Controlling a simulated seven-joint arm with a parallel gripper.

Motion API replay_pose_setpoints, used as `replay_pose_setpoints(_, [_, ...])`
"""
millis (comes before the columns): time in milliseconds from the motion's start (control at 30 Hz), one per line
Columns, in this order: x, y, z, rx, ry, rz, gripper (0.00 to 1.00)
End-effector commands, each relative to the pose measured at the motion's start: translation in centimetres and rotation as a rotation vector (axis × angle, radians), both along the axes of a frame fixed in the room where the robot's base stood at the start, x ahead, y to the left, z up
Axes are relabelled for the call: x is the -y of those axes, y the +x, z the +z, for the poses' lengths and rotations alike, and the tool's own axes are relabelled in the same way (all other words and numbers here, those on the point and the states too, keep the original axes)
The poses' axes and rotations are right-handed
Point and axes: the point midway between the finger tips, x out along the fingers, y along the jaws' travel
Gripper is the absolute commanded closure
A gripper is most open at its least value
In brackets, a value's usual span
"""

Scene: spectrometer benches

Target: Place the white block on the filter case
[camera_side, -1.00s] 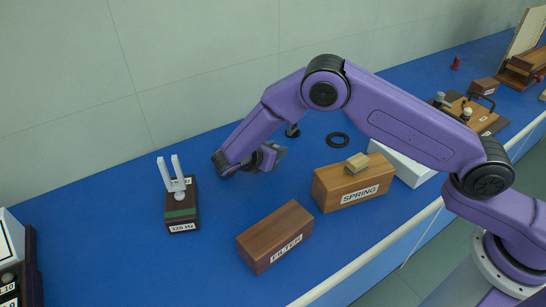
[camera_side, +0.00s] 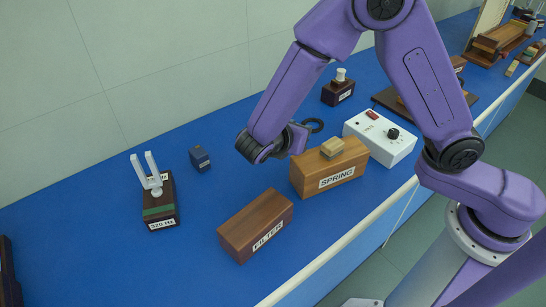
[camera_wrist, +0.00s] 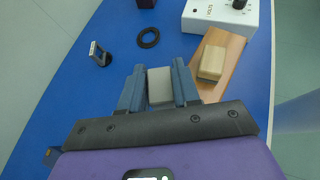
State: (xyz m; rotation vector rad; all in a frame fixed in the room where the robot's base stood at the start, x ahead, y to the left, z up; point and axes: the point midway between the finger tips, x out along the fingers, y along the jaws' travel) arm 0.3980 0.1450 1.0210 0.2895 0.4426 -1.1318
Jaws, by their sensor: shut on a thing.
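The white block (camera_wrist: 160,87) looks light grey in the wrist view, where it sits between the two fingers of my gripper (camera_wrist: 159,86). My gripper is shut on it. In the side view my gripper (camera_side: 297,139) is above the bench, behind the spring case, and the block is not clearly visible there. The filter case (camera_side: 245,218) is a brown wooden box labelled FILTER at the front of the bench. It stands in front and to the left of my gripper, well apart from it, with its top bare. I do not see it in the wrist view.
The spring case (camera_side: 317,183), with a pale wooden block (camera_side: 332,147) on top, stands beside the filter case. A white box with a knob (camera_side: 366,140), a black ring (camera_side: 313,125), a tuning fork stand (camera_side: 161,205) and a small blue block (camera_side: 200,158) are around. Blue bench shows left of the filter case.

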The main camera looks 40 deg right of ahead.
Motion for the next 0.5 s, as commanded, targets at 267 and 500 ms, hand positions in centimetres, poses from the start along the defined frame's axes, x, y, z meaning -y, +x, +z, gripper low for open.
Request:
replay_pose_setpoints(267, [-1.7,-1.0,1.4,0.001,0.008,0.212,0.98])
replay_pose_setpoints(500, [-3.5,-2.6,2.8,-0.003,0.012,0.455,0.98])
